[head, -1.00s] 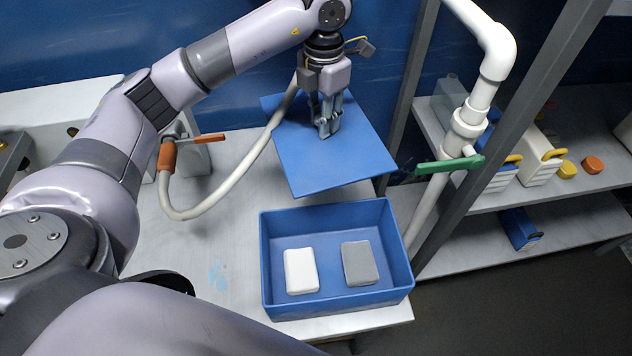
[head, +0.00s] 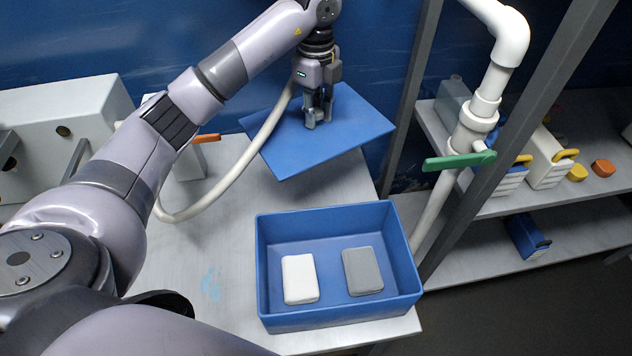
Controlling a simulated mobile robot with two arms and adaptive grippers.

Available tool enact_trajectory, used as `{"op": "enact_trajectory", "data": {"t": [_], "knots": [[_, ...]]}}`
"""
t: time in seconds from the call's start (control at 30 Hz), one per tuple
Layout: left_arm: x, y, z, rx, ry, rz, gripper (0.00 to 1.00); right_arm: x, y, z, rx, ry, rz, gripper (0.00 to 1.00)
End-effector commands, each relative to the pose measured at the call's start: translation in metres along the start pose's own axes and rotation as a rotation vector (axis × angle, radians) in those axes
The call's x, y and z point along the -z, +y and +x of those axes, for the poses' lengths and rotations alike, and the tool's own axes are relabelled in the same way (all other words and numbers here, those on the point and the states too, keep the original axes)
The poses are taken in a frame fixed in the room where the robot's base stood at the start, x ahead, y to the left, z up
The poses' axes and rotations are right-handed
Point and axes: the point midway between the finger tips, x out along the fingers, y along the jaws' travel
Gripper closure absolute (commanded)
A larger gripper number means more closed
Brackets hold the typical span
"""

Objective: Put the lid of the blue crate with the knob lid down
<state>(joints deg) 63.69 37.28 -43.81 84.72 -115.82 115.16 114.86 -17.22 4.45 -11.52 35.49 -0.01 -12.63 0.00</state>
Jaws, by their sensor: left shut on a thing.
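The blue crate (head: 340,313) stands open at the front right corner of the grey table. A white block (head: 300,279) and a grey block (head: 362,271) lie inside it. The flat blue lid (head: 345,135) is behind the crate, in the air or near the table; its exact height is hard to tell. My left gripper (head: 318,118) is shut at the middle of the lid and holds it from above. The knob is hidden between the fingers. My right gripper is not in view.
A white pipe with a green handle (head: 459,160) stands right of the crate. Shelves (head: 500,190) hold jugs. The table left of the crate is clear.

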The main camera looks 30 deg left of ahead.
Motion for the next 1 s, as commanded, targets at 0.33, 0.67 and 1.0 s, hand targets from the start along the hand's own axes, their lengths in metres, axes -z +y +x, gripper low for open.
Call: {"op": "enact_trajectory", "data": {"t": [0.33, 0.67, 1.0], "knots": [[0.001, 0.002, 0.087, -0.007, 0.002, -0.006, 1.00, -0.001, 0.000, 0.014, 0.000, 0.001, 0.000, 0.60], [0.000, 0.001, 0.148, -0.002, 0.001, -0.005, 1.00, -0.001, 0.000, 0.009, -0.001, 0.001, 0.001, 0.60], [0.001, 0.002, 0.184, -0.005, 0.001, -0.005, 1.00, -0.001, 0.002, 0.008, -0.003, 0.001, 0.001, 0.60]]}}
